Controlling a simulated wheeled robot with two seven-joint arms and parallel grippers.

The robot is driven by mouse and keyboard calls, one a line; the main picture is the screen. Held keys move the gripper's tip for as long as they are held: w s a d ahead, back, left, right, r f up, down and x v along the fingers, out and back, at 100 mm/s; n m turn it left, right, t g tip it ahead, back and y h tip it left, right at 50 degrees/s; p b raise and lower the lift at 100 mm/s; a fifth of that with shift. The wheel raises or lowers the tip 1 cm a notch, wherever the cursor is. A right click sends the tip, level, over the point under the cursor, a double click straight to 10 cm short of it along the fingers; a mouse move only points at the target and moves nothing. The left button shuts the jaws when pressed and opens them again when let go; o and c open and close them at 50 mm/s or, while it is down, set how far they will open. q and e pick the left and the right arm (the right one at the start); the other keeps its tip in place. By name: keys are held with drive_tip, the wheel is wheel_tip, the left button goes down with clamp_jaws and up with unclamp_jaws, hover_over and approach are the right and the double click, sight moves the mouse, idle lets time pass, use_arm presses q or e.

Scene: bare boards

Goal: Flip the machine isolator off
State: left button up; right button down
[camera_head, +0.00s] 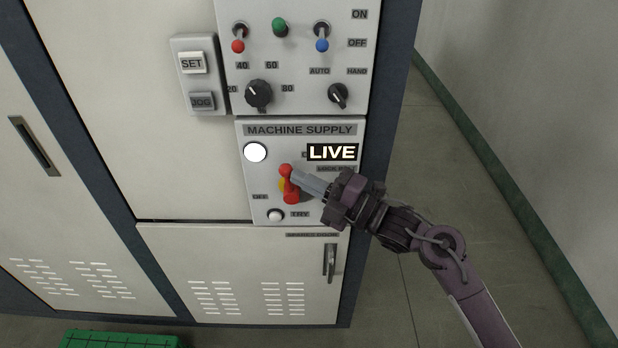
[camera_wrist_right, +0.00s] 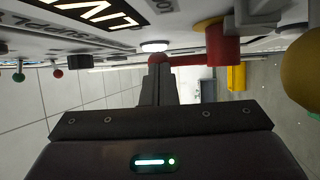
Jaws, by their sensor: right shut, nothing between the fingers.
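The machine isolator is a red handle (camera_head: 291,193) on a yellow backing, on the panel marked MACHINE SUPPLY (camera_head: 300,130). Its knob end points up. An OFF label (camera_head: 260,197) is to its left, and a lit sign (camera_head: 332,152) above reads LIVE. My right gripper (camera_head: 297,176) is shut and empty, its fingertips right at the knob end of the handle from the right. The wrist view shows the shut fingers (camera_wrist_right: 158,70) with the red handle (camera_wrist_right: 222,48) beyond their tips; whether they touch is unclear. My left gripper is out of view.
A white lamp (camera_head: 255,152) is at the panel's upper left, and a TRY button (camera_head: 275,215) below the handle. Above is a panel of toggles and knobs (camera_head: 300,60). A SET and JOG box (camera_head: 198,75) is at left. A green crate (camera_head: 118,340) stands on the floor. Floor to the right is clear.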

sight(288, 176)
drive_tip(key=a+r+n+g+h+p, duration=0.1)
drive_tip(key=a+h+p, duration=0.1)
drive_tip(key=shift+a+r+n+h+p, duration=0.1)
drive_tip(key=shift+r+n+h+p, duration=0.05)
drive_tip(key=shift+n+h+p, duration=0.2)
drive_tip(key=shift+a+n+g+h+p, duration=0.5)
drive_tip(key=shift+a+h+p, duration=0.1)
drive_tip(key=shift+h, duration=0.15)
drive_tip(key=a+f+n+h+p, duration=0.1)
drive_tip(key=h+p, duration=0.1)
drive_tip(key=h, duration=0.1)
drive_tip(key=a+f+n+g+h+p, duration=0.1)
drive_tip(key=a+h+p, duration=0.1)
drive_tip(key=h, duration=0.1)
drive_tip(key=a+f+n+h+p, duration=0.1)
drive_tip(key=a+f+h+p, duration=0.1)
drive_tip(key=shift+a+g+h+p, duration=0.2)
drive_tip(key=shift+g+h+p, duration=0.1)
drive_tip(key=shift+h+p, duration=0.1)
drive_tip(key=shift+f, duration=0.1)
